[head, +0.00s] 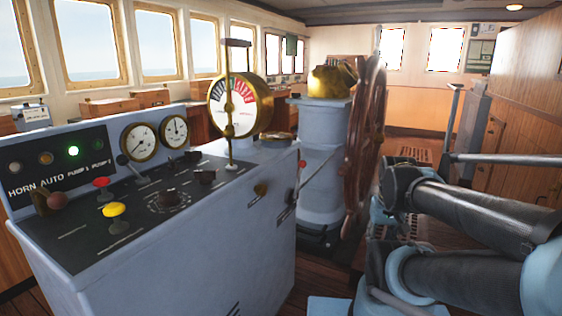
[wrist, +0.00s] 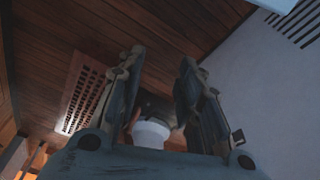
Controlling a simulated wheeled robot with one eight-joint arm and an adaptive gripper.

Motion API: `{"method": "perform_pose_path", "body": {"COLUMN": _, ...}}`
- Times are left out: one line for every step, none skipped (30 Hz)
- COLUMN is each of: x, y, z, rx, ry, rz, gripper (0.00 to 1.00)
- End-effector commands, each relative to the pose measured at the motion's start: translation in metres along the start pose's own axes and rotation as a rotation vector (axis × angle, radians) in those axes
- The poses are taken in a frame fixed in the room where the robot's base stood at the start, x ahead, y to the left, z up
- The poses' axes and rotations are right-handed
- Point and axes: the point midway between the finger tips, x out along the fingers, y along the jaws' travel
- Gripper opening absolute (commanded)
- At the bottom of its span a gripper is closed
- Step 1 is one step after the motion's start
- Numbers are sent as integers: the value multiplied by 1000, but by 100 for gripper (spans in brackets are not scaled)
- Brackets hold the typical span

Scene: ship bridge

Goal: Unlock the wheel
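The wooden ship's wheel (head: 366,145) stands upright right of centre in the head view, seen almost edge-on, against a blue-grey pedestal (head: 322,165) with a brass top (head: 331,81). A thin lever with a red tip (head: 302,164) shows between the console and the pedestal. I cannot tell which part locks the wheel. My gripper (wrist: 160,62) is open in the wrist view, fingers apart, with nothing clearly between the tips. A pale rounded part (wrist: 150,132) shows low between the fingers; I cannot tell what it is. In the head view my arm is at the right, and I cannot make out the gripper.
The blue-grey console (head: 190,255) fills the left front, with a large brass gauge (head: 240,106), knobs and levers. The wrist view shows plank flooring with a grating (wrist: 82,92) and a pale slotted panel (wrist: 262,85) at the right. A railing (head: 500,158) stands at the right.

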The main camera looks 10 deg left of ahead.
Motion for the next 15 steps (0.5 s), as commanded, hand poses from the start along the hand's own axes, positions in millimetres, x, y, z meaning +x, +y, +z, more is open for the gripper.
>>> {"method": "perform_pose_path", "body": {"x": 0, "y": 0, "z": 0, "rx": 0, "ry": 0, "rz": 0, "gripper": 33}}
{"method": "perform_pose_path", "body": {"x": 0, "y": 0, "z": 0, "rx": 0, "ry": 0, "rz": 0, "gripper": 33}}
{"method": "perform_pose_path", "body": {"x": 0, "y": 0, "z": 0, "rx": 0, "ry": 0, "rz": 0, "gripper": 33}}
{"method": "perform_pose_path", "body": {"x": 0, "y": 0, "z": 0, "rx": 0, "ry": 0, "rz": 0, "gripper": 33}}
{"method": "perform_pose_path", "body": {"x": 0, "y": 0, "z": 0, "rx": 0, "ry": 0, "rz": 0, "gripper": 33}}
{"method": "perform_pose_path", "body": {"x": 0, "y": 0, "z": 0, "rx": 0, "ry": 0, "rz": 0, "gripper": 33}}
{"method": "perform_pose_path", "body": {"x": 0, "y": 0, "z": 0, "rx": 0, "ry": 0, "rz": 0, "gripper": 33}}
{"method": "perform_pose_path", "body": {"x": 0, "y": 0, "z": 0, "rx": 0, "ry": 0, "rz": 0, "gripper": 33}}
{"method": "perform_pose_path", "body": {"x": 0, "y": 0, "z": 0, "rx": 0, "ry": 0, "rz": 0, "gripper": 33}}
{"method": "perform_pose_path", "body": {"x": 0, "y": 0, "z": 0, "rx": 0, "ry": 0, "rz": 0, "gripper": 33}}
{"method": "perform_pose_path", "body": {"x": 0, "y": 0, "z": 0, "rx": 0, "ry": 0, "rz": 0, "gripper": 33}}
{"method": "perform_pose_path", "body": {"x": 0, "y": 0, "z": 0, "rx": 0, "ry": 0, "rz": 0, "gripper": 40}}
{"method": "perform_pose_path", "body": {"x": 0, "y": 0, "z": 0, "rx": -1, "ry": 0, "rz": 0, "gripper": 47}}
{"method": "perform_pose_path", "body": {"x": -5, "y": 0, "z": 4, "rx": -3, "ry": 9, "rz": -1, "gripper": 51}}
{"method": "perform_pose_path", "body": {"x": -9, "y": -1, "z": 5, "rx": -8, "ry": 12, "rz": -2, "gripper": 51}}
